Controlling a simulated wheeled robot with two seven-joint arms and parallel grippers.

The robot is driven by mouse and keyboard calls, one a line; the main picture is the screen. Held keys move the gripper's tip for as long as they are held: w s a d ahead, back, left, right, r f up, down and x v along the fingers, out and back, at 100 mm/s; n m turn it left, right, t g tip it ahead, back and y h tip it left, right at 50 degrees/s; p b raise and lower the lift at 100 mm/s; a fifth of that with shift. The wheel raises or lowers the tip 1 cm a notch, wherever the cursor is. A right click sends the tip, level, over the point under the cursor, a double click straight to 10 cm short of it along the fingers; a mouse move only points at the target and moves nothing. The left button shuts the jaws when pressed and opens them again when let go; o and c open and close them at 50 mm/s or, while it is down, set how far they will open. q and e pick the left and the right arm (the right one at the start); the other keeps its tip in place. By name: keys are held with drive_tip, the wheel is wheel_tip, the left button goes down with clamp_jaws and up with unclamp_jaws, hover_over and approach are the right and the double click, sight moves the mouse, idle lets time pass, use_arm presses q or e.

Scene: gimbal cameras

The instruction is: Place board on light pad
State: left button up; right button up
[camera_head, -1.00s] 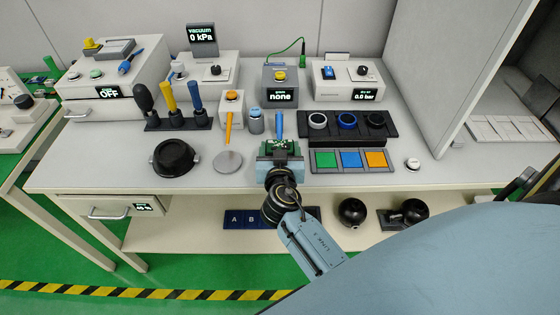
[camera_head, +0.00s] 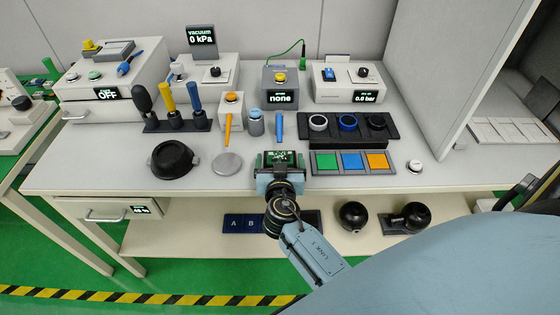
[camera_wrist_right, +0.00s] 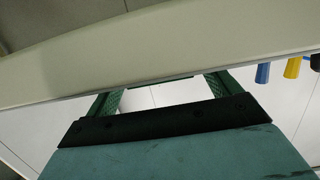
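The board (camera_head: 281,156) is a small green circuit board with pale parts on it. It lies between the fingers of my right gripper (camera_head: 280,163), near the front edge of the bench. The fingers are spread to the board's width and grip it at its sides. In the right wrist view the two green fingers (camera_wrist_right: 163,92) reach forward, and a thin dark strip spans their tips, likely the board seen edge-on. A pale grey round disc (camera_head: 227,163) lies left of the gripper; I cannot tell if it is the light pad. My left gripper is not in view.
A tray with green, blue and orange squares (camera_head: 352,161) lies close right of the gripper. A black round pot (camera_head: 173,158) is at left. A blue-handled tool (camera_head: 278,127) and a grey bottle (camera_head: 255,123) stand behind. A lower shelf (camera_head: 180,238) runs below the bench.

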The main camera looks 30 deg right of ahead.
drive_tip(key=shift+r+p, duration=0.3)
drive_tip(key=shift+p, duration=0.05)
drive_tip(key=b+v, duration=0.1)
drive_tip(key=v, duration=1.1)
drive_tip(key=s+a+f+n+g+y, duration=0.1)
drive_tip(key=s+f+n+g+y, duration=0.15)
drive_tip(key=f, duration=0.65)
drive_tip(key=s+a+f+n+g+y, duration=0.15)
drive_tip(key=s+f, duration=0.25)
drive_tip(key=f, duration=0.6)
drive_tip(key=s+a+f+n+g+y, duration=0.2)
drive_tip(key=s+f+n+y, duration=0.1)
drive_tip(key=f, duration=0.6)
drive_tip(key=s+d+f+g, duration=0.2)
drive_tip(key=s+f, duration=0.3)
drive_tip(key=s, duration=0.3)
drive_tip(key=s+d+f+n+g, duration=0.1)
drive_tip(key=s+d+f, duration=0.3)
drive_tip(key=s, duration=0.4)
drive_tip(key=s+d+f+n+g+y, duration=0.1)
drive_tip(key=s+d+f+g, duration=0.2)
drive_tip(key=s+f, duration=0.3)
drive_tip(key=s, duration=0.2)
drive_tip(key=shift+s+d+f, duration=0.25)
drive_tip(key=shift+s+d, duration=0.05)
drive_tip(key=shift+s, duration=0.1)
